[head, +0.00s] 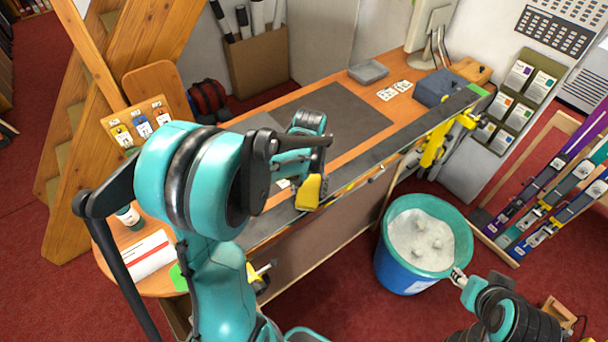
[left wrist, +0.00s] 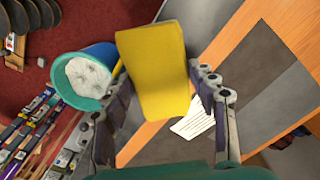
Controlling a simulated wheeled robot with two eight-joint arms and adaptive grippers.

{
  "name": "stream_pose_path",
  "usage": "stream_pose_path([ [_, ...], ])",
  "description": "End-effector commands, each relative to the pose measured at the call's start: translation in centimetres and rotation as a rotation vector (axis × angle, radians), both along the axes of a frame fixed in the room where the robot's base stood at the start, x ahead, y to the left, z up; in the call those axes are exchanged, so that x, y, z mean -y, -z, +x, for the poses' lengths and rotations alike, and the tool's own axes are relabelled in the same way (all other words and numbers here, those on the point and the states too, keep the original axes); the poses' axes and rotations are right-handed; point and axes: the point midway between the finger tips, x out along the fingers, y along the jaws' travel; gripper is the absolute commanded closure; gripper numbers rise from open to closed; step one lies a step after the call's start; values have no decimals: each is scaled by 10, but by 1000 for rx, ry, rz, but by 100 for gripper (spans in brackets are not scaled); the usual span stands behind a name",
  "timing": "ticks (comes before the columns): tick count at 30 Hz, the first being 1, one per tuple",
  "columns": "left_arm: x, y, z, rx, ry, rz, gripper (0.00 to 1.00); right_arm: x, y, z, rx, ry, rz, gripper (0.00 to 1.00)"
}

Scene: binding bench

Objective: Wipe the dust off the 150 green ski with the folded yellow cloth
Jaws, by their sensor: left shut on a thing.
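The ski (head: 408,136) lies base up along the bench's front edge, a long dark strip with green showing at its right tip. A yellow clamp (head: 435,145) holds it near the right end. My left gripper (head: 309,180) is shut on the folded yellow cloth (head: 308,193), above the ski's left half. The cloth fills the space between the fingers in the left wrist view (left wrist: 157,70). I cannot tell whether the cloth touches the ski, nor make out dust. My right gripper (head: 459,277) is low beside the bucket; its jaw state is unclear.
A teal-rimmed blue bucket (head: 405,273) with whitish contents stands on the red floor before the bench. Several skis (head: 545,205) lean in a rack at right. A dark mat (head: 335,118), grey tray (head: 369,71), cards (head: 394,90) and blue box (head: 436,88) occupy the bench.

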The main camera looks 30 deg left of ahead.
Motion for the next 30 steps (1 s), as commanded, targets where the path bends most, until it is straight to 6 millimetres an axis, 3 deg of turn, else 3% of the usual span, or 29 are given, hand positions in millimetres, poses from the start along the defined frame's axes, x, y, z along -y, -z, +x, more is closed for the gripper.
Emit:
stream_pose_path([
  [1, 0, -17, 0, 0, 1, 0, 69, 0, -8, 0, 0, 0, 0, 60],
  [18, 0, -65, 11, 0, 5, 0, 69, 0, -41, 0, 0, 0, 0, 60],
  [30, -1, -70, 13, 0, 6, 0, 69, 0, -44, 0, 0, 0, 0, 60],
])
